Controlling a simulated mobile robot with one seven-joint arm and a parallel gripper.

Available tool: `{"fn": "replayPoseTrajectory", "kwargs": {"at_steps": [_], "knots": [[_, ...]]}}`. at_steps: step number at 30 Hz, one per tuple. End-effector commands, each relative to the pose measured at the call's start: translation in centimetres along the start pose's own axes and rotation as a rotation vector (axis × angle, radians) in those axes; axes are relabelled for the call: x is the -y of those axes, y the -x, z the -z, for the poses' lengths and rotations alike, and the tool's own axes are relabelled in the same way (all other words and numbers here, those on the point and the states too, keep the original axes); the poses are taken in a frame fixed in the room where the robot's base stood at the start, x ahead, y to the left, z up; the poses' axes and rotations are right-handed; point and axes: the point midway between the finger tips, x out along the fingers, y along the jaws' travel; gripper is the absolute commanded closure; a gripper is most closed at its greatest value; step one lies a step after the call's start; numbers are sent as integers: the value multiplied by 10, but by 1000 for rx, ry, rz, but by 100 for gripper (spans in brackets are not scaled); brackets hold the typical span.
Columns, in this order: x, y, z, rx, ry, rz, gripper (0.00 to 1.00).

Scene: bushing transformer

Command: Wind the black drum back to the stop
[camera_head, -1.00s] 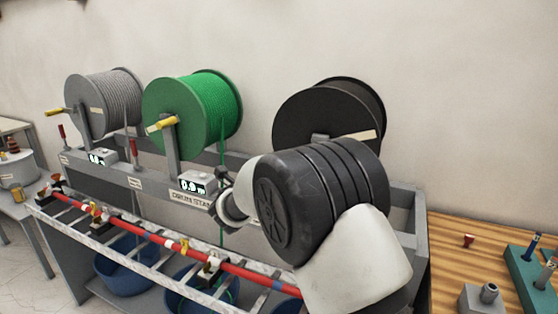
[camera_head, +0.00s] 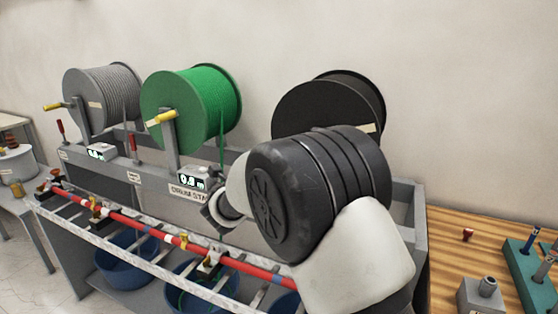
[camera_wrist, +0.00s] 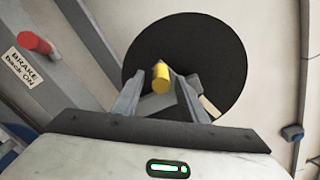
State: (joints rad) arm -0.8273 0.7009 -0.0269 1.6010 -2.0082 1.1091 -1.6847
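The black drum (camera_head: 322,106) stands at the right of the drum stand in the head view, its lower part hidden behind my arm. In the wrist view the black drum (camera_wrist: 215,55) shows as a dark disc ahead of my gripper. Its yellow crank handle (camera_wrist: 161,77) points toward the camera and shows between my fingers. My gripper (camera_wrist: 159,88) is open, with a visible gap on each side of the handle; I cannot tell how deep the handle sits between the fingers. A red brake lever (camera_wrist: 35,43) stands left, beside a brake label (camera_wrist: 23,68).
A green drum (camera_head: 200,105) and a grey drum (camera_head: 105,95) stand left on the same stand, with yellow cranks and small displays. Blue tubs (camera_head: 123,258) sit below. A wooden bench (camera_head: 450,240) is at right.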

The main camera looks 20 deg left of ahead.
Motion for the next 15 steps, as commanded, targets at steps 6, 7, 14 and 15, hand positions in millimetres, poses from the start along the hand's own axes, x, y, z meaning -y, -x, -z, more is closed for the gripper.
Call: {"fn": "replayPoseTrajectory", "kwargs": {"at_steps": [6,7,14,15], "knots": [[-2,55,-1,3,0,-3,61],[-2,62,0,3,0,-4,61],[-2,115,0,1,0,-3,61],[-1,122,0,2,0,-3,61]]}}
